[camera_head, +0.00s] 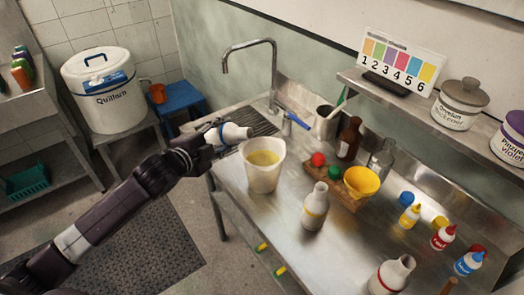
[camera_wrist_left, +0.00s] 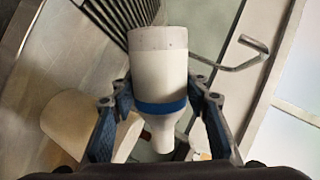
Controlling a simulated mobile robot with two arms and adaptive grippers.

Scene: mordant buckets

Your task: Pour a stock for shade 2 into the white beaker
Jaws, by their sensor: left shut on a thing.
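My left gripper (camera_head: 213,137) is shut on a white bottle with a blue band (camera_head: 234,131). The bottle lies tilted well over, just above and behind the white beaker. In the left wrist view the fingers clasp both sides of this bottle (camera_wrist_left: 158,75), with its narrow neck towards the bottom of the picture. The white beaker (camera_head: 263,179) stands upright on the steel counter with yellow liquid in it. No stream from the bottle shows. A white bottle with a yellow band (camera_head: 315,207) and another white bottle (camera_head: 391,275) stand on the counter. My right gripper is out of view.
A numbered shade card (camera_head: 399,60) stands on the shelf (camera_head: 440,110). A wooden block (camera_head: 330,186) near the beaker bears a yellow funnel (camera_head: 362,181). Small yellow, red and blue dropper bottles stand at right. The tap (camera_head: 273,70) rises behind the beaker.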

